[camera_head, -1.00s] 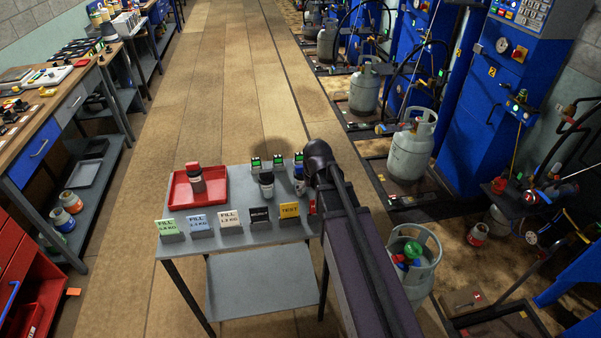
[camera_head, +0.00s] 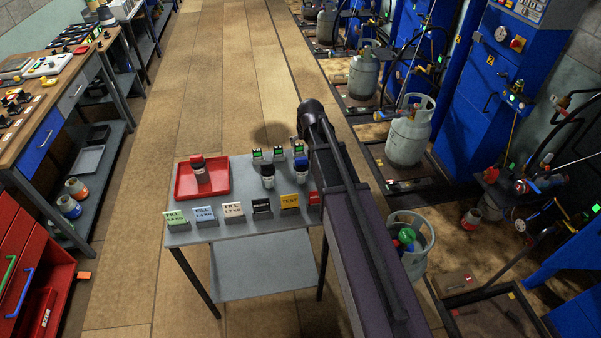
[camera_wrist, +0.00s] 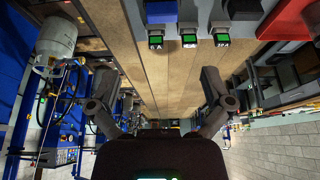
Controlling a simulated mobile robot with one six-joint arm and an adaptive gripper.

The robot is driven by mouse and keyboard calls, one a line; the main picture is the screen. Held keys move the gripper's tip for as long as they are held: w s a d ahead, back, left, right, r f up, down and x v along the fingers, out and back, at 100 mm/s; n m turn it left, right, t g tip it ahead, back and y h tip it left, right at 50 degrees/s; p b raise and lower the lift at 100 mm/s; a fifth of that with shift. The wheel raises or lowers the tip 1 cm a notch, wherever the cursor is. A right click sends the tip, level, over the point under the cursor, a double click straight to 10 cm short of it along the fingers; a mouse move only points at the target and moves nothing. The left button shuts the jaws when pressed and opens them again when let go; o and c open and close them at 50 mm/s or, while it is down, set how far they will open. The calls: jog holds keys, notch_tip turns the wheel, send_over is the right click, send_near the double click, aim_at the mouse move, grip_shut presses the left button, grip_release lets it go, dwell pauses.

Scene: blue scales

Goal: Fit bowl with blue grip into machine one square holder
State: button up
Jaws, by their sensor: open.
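The bowl with the blue grip (camera_head: 301,164) stands upright at the right of the small grey table in the head view, close beside my arm. In the wrist view a blue block (camera_wrist: 161,11), likely its grip, shows at the top edge. Small holders with green displays (camera_head: 279,154) stand in a row behind it; I cannot tell which belongs to machine one. My gripper (camera_wrist: 158,82) is open and empty in the wrist view, its fingers spread wide apart. In the head view my arm hides the gripper's fingers.
A dark-topped bowl (camera_head: 267,174) stands to the left, and a red-topped one (camera_head: 198,170) is in the red tray (camera_head: 222,187). Upright label cards (camera_head: 233,210) line the table's front edge.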

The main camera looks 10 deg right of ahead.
aim_at(301, 159)
jog(key=shift+b+x, duration=3.95)
jog(key=shift+x, duration=0.35)
jog(key=shift+s, duration=0.1)
jog(key=shift+f, duration=0.15)
jog(key=b+x, duration=0.3)
jog(key=shift+s+a, duration=0.15)
jog(key=shift+b+x, duration=1)
jog(key=shift+x, duration=0.1)
jog(key=shift+c, duration=0.2)
jog(key=c, duration=1.3)
jog(key=shift+o, duration=0.2)
jog(key=shift+r, duration=0.2)
